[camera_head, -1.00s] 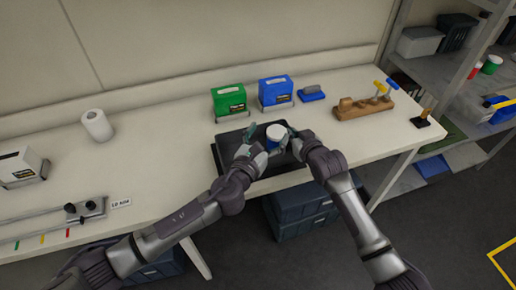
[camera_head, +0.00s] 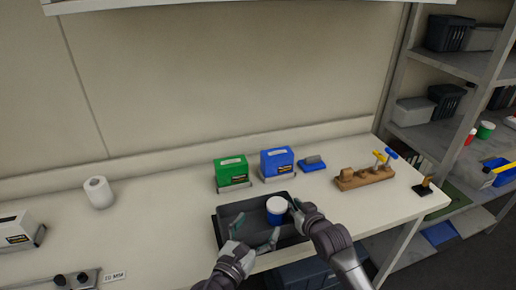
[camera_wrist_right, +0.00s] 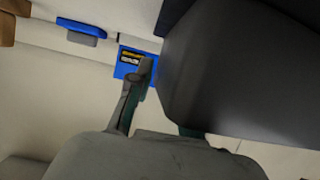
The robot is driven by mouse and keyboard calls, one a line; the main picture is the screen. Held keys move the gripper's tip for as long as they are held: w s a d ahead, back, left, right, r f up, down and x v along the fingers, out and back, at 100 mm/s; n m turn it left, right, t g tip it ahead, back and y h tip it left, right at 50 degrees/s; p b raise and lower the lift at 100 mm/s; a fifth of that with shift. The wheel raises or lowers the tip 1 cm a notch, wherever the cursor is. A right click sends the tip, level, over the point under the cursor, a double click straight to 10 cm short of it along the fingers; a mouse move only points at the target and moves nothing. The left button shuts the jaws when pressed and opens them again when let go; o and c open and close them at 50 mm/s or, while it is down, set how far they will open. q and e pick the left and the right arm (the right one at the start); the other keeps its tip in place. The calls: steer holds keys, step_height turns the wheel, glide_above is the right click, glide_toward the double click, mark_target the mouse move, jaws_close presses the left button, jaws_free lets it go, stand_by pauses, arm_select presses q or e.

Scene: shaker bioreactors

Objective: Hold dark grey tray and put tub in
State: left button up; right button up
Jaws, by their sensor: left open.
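The dark grey tray (camera_head: 228,212) lies on the bench near its front edge.
A green box (camera_head: 232,172) and a blue box (camera_head: 277,163) stand behind the tray. A blue and grey block (camera_head: 312,163) and a wooden rack (camera_head: 364,178) are further right. A white roll (camera_head: 98,192) is left. The bench between roll and tray is clear.

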steer(key=shift+o, duration=0.6)
